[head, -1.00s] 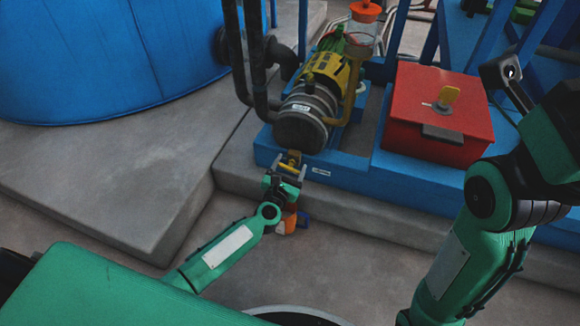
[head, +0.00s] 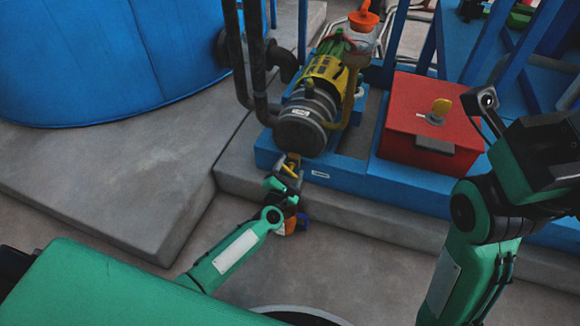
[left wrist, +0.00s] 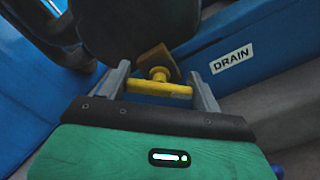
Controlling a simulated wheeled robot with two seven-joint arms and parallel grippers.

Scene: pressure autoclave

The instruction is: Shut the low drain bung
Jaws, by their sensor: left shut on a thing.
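The drain bung (left wrist: 160,73) has a yellow cross-bar handle and sits under the dark round end of the pump, in front of a brass-coloured plate. It lies left of the DRAIN label (left wrist: 232,58). My left gripper (head: 290,167) reaches it from the front. In the left wrist view its two grey fingers (left wrist: 158,80) are at the two ends of the yellow bar, shut on it. The bar looks tilted in the head view. The bung's seat is mostly hidden. My right arm shows at the right, but its fingers are not visible.
The pump (head: 303,122) stands on a blue skid (head: 345,180) on a concrete step. A red box (head: 425,115) with a yellow knob is to its right. Dark pipes (head: 262,80) and a blue tank (head: 110,60) are left. A small orange and blue thing (head: 288,225) is near my left forearm.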

